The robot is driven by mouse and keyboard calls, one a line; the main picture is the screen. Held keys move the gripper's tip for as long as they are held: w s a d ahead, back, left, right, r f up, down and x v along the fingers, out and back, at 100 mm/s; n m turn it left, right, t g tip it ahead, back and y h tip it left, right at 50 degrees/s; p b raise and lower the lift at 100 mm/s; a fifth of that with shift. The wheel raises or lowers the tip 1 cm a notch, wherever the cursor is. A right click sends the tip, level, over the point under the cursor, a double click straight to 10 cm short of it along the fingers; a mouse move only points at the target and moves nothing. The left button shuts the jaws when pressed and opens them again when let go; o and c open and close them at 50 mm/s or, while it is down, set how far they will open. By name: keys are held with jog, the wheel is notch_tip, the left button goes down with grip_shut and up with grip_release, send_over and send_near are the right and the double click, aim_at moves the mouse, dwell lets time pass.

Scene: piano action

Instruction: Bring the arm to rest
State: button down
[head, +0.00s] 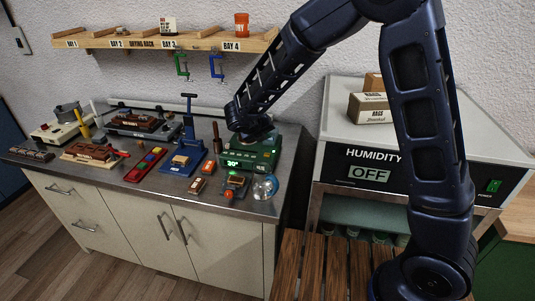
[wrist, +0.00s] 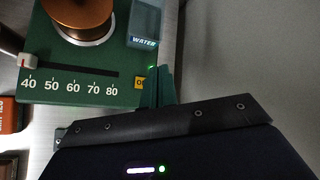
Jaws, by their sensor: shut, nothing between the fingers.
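My arm reaches in from the right of the head view and bends down to the left. My gripper (head: 252,132) is at its end, just over the green device (head: 232,163) on the bench, which hides part of it. In the wrist view the dark gripper body fills the bottom, and the shut fingers hold nothing. The green device (wrist: 80,95) shows there with a scale from 40 to 80, a copper-coloured round part (wrist: 80,15) and a box marked WATER (wrist: 144,22). I cannot tell whether the gripper touches the device.
The bench (head: 115,187) holds several tools and small parts. A drying rack shelf (head: 190,42) with clamps hangs above. At the right stands a humidity cabinet (head: 365,172) reading OFF, with boxes (head: 370,108) on top. A slatted wooden surface (head: 310,265) lies in front.

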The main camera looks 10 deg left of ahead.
jog(key=w+d+r+m+g+y, duration=0.1)
jog(key=d+r+m+y, duration=0.2)
jog(key=d+r+m, duration=1.05)
jog(key=w+d+r+m+g+y, duration=0.15)
jog(key=d+r+m, duration=0.75)
jog(key=d+r, duration=0.9)
jog(key=s+d+m, duration=0.6)
jog(key=d+m, duration=0.1)
jog(key=s+d+f+m+g+h, duration=0.1)
jog(key=s+d+f+m, duration=0.9)
jog(key=s+f+m, duration=0.2)
jog(key=shift+s+f+g+h, duration=0.35)
jog(key=shift+s+f, duration=0.25)
jog(key=shift+s, duration=0.2)
